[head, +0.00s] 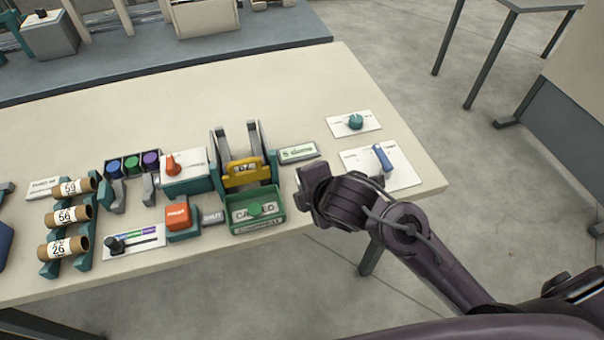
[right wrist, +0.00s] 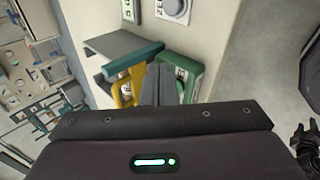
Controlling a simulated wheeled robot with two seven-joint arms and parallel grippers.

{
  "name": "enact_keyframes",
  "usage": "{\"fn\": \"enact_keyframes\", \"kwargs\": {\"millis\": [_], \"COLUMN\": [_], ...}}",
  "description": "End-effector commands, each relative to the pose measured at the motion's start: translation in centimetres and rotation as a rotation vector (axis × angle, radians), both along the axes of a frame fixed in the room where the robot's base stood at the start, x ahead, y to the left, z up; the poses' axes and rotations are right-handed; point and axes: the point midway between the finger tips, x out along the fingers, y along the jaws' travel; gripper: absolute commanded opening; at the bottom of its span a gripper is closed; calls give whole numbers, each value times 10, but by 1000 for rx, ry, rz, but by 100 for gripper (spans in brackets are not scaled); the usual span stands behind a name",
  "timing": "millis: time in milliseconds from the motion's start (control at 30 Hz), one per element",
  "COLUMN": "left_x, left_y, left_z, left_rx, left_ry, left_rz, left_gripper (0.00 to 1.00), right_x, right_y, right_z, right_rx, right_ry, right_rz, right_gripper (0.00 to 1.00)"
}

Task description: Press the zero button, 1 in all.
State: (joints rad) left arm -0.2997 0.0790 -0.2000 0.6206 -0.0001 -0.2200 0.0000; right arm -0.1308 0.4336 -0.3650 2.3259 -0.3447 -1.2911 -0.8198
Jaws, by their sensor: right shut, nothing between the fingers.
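Which control is the zero button I cannot tell, as the small labels are hard to read. An orange push button (head: 178,213) sits on a teal base, left of a green tray (head: 280,207). A round green knob (head: 254,208) is in that tray, over a white label. A yellow counter (head: 244,172) with digits stands just behind the tray. My right gripper (head: 308,196) is right of the tray, apart from the orange button; its fingers are largely hidden in the head view. In the right wrist view its fingers (right wrist: 157,84) are together and empty, in front of the yellow counter and green tray.
A panel with a blue lever (head: 382,157) and a teal dial (head: 355,121) lie at the right. An orange knob box (head: 186,172), colored spools (head: 132,165) and a slider panel (head: 133,241) are left. Numbered rolls (head: 67,215) sit further left. The table's back is clear.

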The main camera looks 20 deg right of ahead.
Motion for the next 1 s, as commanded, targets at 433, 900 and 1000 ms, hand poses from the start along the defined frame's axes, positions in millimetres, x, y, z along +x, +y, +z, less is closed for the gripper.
{"fn": "enact_keyframes", "kwargs": {"millis": [433, 900, 1000], "left_x": [-1, -1, -1], "left_y": [1, 2, 2], "left_z": [-1, -1, -1], "left_rx": [1, 3, 3], "left_ry": [2, 3, 3], "left_rz": [-1, -1, -1], "left_gripper": [36, 36, 36], "right_x": [57, 72, 72], "right_y": [0, -43, -43], "right_z": [23, 20, 20], "right_rx": [-1214, -1622, -1620], "right_ry": [-392, -381, -381], "right_rz": [1283, 1718, 1717], "right_gripper": [0, 0, 0]}}
